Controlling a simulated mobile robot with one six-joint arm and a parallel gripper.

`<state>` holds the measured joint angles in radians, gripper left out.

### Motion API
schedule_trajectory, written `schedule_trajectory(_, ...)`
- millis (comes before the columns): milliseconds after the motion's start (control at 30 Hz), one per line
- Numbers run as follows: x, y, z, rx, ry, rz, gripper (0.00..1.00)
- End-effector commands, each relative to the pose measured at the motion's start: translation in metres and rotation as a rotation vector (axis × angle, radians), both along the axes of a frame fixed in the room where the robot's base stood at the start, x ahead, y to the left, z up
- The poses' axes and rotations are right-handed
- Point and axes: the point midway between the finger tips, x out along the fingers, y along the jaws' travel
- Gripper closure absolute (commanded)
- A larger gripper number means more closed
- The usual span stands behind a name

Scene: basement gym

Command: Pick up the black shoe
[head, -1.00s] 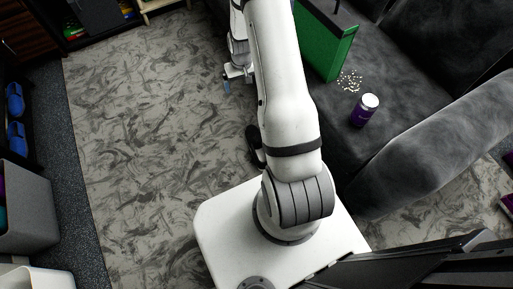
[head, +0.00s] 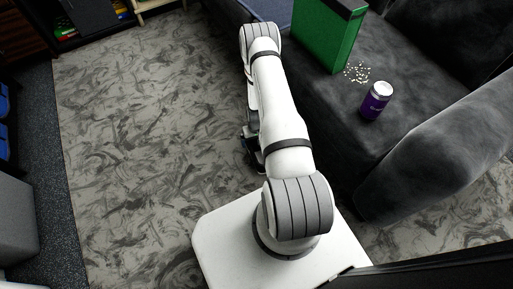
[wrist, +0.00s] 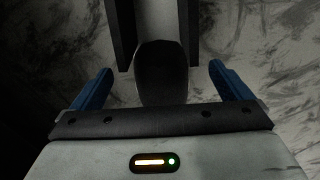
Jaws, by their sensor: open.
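The black shoe (wrist: 162,75) shows in the wrist view as a dark rounded shape on the grey patterned floor. It lies between the two blue fingers of my gripper (wrist: 160,69), with a gap on each side. My gripper is open and holds nothing. In the head view my arm reaches down to the floor beside the sofa, and the arm and wrist largely hide the gripper and the shoe. I cannot tell how high the fingers are above the floor.
The dark sofa (head: 430,150) stands close to the right of my arm. On it are a green box (head: 328,38), a purple can (head: 376,101) and scattered white bits (head: 357,72). The patterned floor (head: 140,130) to the left is clear. A grey bin (head: 15,220) stands at the far left.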

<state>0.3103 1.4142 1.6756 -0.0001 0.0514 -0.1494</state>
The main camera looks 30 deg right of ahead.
Motion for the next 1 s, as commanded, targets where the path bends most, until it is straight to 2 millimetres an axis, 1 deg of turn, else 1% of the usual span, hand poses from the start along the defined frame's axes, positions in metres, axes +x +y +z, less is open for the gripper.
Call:
schedule_trajectory(33,0.001,0.0,-0.01,0.0,0.0,0.0,0.02)
schedule_trajectory(233,0.003,-0.001,-0.04,0.0,0.001,0.001,0.02)
schedule_trajectory(333,0.004,-0.001,-0.045,0.0,0.0,0.001,0.02)
schedule_trajectory(533,0.004,0.0,-0.044,0.0,0.0,0.001,0.03)
schedule_trajectory(1000,0.004,0.0,-0.044,0.0,0.0,0.002,0.41)
